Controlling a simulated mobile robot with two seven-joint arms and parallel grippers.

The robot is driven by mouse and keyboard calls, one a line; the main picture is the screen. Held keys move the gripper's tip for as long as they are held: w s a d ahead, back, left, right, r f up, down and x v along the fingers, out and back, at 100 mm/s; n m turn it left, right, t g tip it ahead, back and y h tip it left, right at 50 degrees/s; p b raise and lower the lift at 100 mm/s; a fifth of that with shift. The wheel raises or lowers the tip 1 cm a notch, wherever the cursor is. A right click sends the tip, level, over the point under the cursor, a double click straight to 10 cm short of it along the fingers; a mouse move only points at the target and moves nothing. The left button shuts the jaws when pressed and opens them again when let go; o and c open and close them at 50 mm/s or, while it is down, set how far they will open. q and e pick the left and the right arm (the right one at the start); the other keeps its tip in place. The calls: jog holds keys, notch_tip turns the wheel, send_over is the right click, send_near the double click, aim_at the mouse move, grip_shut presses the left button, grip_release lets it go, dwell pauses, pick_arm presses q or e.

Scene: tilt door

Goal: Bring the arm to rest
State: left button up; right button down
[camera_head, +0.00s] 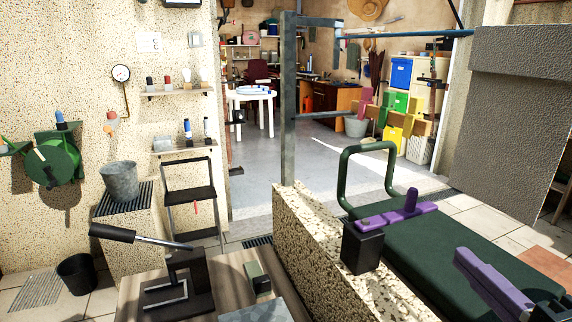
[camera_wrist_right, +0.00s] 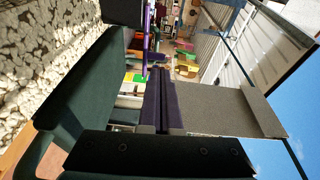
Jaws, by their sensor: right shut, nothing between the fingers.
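My right gripper (camera_head: 463,256) is in the lower right of the head view, over the dark green panel (camera_head: 455,250). Its purple fingers also show in the right wrist view (camera_wrist_right: 165,72), shut together with nothing between them. The green panel lies tilted beside a speckled low wall (camera_head: 315,235) and carries a green loop handle (camera_head: 367,147). A purple bar with an upright knob (camera_head: 409,205) lies across the panel, near a black box (camera_head: 362,248) on the wall. The gripper looks apart from the handle and the bar. My left gripper is in neither view.
A large grey textured panel (camera_head: 515,120) stands at the right. A steel post (camera_head: 289,110) rises behind the low wall. A workbench with a black lever tool (camera_head: 180,270) is at the lower left. Open floor (camera_head: 255,180) lies beyond.

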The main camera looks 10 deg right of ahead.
jog(key=s+a+n+g+y, duration=0.25)
jog(key=a+n+y, duration=0.25)
jog(key=a+n, duration=0.3)
jog(key=s+a+n+g+y, duration=0.1)
jog(key=a+n+g+y, duration=0.25)
jog(key=a+n, duration=0.45)
jog(key=s+a+f+n+g, duration=0.2)
jog(key=s+a+f+g, duration=0.1)
jog(key=s, duration=0.1)
jog(key=s+d+f+n+g+h, duration=0.2)
jog(key=s+d+n+g+h, duration=0.1)
jog(key=s+d+g+h, duration=0.4)
notch_tip(320, 180, up, 35)
jog(key=s+d+t+p, duration=0.1)
jog(key=t+p, duration=0.1)
jog(key=p, duration=3.3)
jog(key=shift+s+d+r, duration=0.2)
jog(key=shift+s+d, duration=0.05)
jog(key=shift+d, duration=0.15)
jog(key=shift+y, duration=0.25)
